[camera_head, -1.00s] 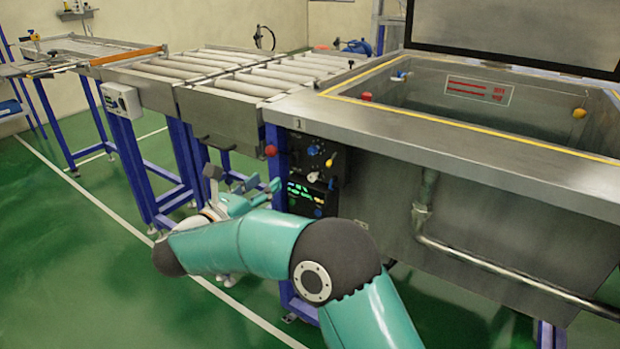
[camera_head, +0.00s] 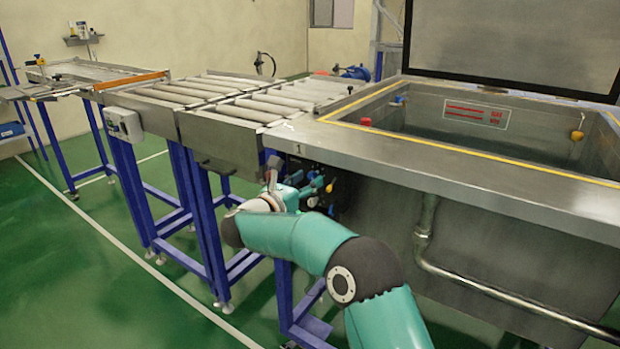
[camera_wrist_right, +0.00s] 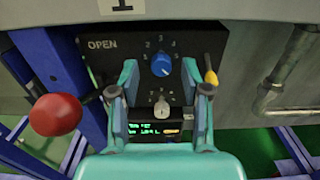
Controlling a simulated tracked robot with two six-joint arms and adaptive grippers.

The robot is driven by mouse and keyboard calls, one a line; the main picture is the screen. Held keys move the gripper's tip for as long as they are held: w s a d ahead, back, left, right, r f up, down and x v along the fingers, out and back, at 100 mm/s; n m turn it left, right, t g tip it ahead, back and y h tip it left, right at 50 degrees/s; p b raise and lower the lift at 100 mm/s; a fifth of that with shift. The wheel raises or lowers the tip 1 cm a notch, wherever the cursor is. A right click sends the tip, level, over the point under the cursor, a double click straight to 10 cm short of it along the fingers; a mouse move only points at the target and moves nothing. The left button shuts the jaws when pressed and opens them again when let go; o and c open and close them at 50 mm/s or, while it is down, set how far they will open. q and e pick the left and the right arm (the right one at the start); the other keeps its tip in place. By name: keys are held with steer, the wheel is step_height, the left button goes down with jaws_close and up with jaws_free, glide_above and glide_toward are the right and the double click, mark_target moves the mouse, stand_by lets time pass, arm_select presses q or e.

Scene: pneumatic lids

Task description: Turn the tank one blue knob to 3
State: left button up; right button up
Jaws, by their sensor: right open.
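The blue knob (camera_wrist_right: 162,64) sits on a black control panel (camera_wrist_right: 205,42) in the right wrist view, with a printed number scale around it. I cannot tell which number its pointer is at. My right gripper (camera_wrist_right: 160,90) is open, with one finger to each side and slightly below the knob in that picture, and nothing between them. My left gripper is not in view.
A pale knob (camera_wrist_right: 161,109) and a lit green display (camera_wrist_right: 145,129) are below the blue knob. A red ball-shaped handle (camera_wrist_right: 56,115) is at the left and a yellow-tipped lever (camera_wrist_right: 210,77) at the right. The steel tank (camera_head: 440,165) and its pipe (camera_head: 500,280) stand to the right.

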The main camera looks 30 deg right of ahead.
steer(key=shift+x, duration=0.8)
steer(key=shift+c, duration=0.3)
steer(key=shift+r, duration=0.1)
jaws_close()
